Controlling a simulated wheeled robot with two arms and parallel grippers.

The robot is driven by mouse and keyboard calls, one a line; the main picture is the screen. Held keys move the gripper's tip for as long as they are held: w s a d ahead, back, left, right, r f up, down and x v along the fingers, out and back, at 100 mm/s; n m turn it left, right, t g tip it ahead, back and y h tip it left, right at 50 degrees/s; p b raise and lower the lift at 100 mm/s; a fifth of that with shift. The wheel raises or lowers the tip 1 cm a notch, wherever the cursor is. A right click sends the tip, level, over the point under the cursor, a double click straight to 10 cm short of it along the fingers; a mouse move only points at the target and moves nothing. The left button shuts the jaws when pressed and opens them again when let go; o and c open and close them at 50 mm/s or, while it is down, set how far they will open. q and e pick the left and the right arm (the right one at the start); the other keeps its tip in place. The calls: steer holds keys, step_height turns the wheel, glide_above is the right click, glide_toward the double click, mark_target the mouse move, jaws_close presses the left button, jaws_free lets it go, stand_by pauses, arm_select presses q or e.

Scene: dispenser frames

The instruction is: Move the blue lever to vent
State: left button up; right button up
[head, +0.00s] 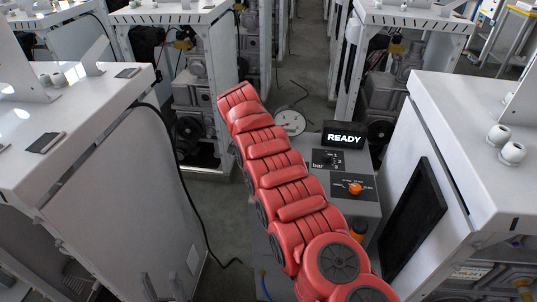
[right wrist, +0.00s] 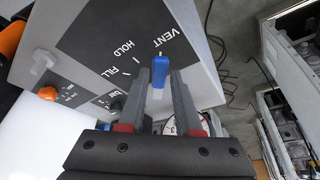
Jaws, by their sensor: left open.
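The blue lever (right wrist: 158,72) shows in the right wrist view, on a grey panel face (right wrist: 128,42) marked VENT, HOLD and FILL. It lies just below the word VENT in the picture; I cannot tell which mark it points to. My right gripper (right wrist: 161,82) is open, its two grey fingers to either side of the lever with gaps visible. I cannot tell whether a finger touches it. In the head view my red arm hides the lever and right gripper.
The dispenser box has a READY display (head: 344,135), a black bar knob (head: 327,157) and an orange knob (head: 355,188). A round gauge (head: 291,122) stands behind. White cabinets flank both sides (head: 150,160). A black cable (head: 205,225) runs down the left cabinet to the floor.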

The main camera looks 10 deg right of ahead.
steer(key=shift+o, duration=1.3)
steer(key=shift+a+r, duration=0.2)
steer(key=shift+r, duration=0.2)
steer(key=p+v, duration=0.3)
steer(key=v, duration=1.3)
steer(key=shift+s+r, duration=0.15)
steer(key=shift+s, duration=0.05)
steer(key=shift+a, duration=0.1)
